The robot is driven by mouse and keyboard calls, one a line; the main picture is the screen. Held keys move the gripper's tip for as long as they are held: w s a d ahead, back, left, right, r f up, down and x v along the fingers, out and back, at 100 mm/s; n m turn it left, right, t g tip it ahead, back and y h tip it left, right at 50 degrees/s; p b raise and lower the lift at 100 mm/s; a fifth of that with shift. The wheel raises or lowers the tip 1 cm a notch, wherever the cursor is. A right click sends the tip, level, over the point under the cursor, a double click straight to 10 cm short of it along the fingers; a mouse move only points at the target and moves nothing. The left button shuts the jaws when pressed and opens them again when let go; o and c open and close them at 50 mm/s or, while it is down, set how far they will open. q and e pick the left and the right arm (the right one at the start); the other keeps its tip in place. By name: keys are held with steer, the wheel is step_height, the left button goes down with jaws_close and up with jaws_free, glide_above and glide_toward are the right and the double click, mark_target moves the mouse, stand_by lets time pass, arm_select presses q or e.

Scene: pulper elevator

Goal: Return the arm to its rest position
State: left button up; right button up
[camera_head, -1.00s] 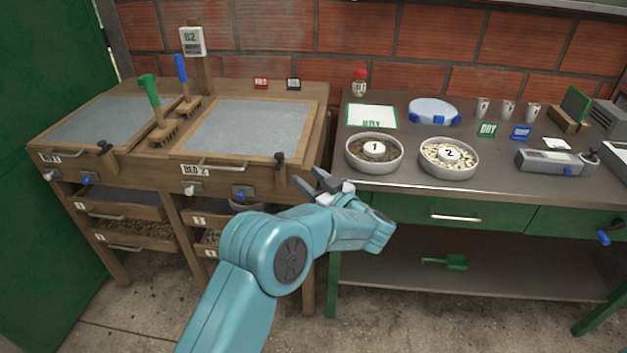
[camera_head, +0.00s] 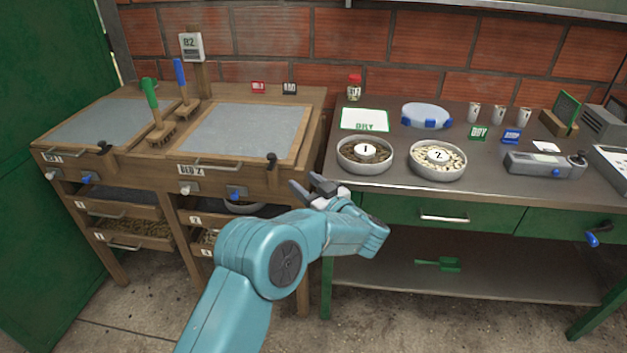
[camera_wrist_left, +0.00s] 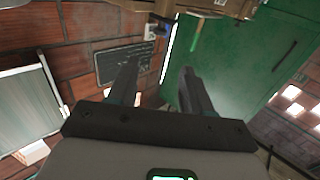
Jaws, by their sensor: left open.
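My left arm comes in from the bottom of the head view, and its left gripper (camera_head: 312,187) is open and empty. It is in front of the gap between the wooden bed bench (camera_head: 150,190) and the steel-topped table (camera_head: 480,196). In the left wrist view the two dark fingers (camera_wrist_left: 158,84) stand apart with nothing between them. Beyond them are a brick wall (camera_wrist_left: 82,70) and a green panel (camera_wrist_left: 225,75). My right gripper is not in view.
Bowl 1 (camera_head: 365,168) and bowl 2 (camera_head: 452,174) stand on the table's near left part, close to my gripper. Two brushes, green (camera_head: 150,94) and blue (camera_head: 180,72), stand on the bench. A green scoop (camera_head: 440,264) lies on the lower shelf. Bare floor shows below my arm.

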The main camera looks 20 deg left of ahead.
arm_select(q)
steer(key=s+a+f+m+h+p, duration=0.2)
steer(key=s+a+f+m+p, duration=0.15)
steer(key=a+f, duration=0.3)
steer(key=s+d+f+m+t+h+p, duration=0.1)
steer(key=s+d+f+m+h, duration=0.3)
steer(key=f, duration=0.3)
steer(key=s+d+f+m+h+p, duration=0.1)
steer(key=s+d+f+m+h, duration=0.1)
steer(key=s+d+f+h, duration=0.25)
steer(key=s+d+f+g+h, duration=0.2)
steer(key=s+d+g+h, duration=0.1)
steer(key=s, duration=0.5)
steer(key=s+d+f+g+h, duration=0.3)
steer(key=s+d, duration=0.3)
steer(key=s, duration=0.3)
steer(key=s+d+f+g+h, duration=0.3)
steer(key=s+d, duration=0.1)
steer(key=s, duration=0.4)
steer(key=shift+s+d+m+p, duration=0.3)
steer(key=shift+s+m, duration=0.05)
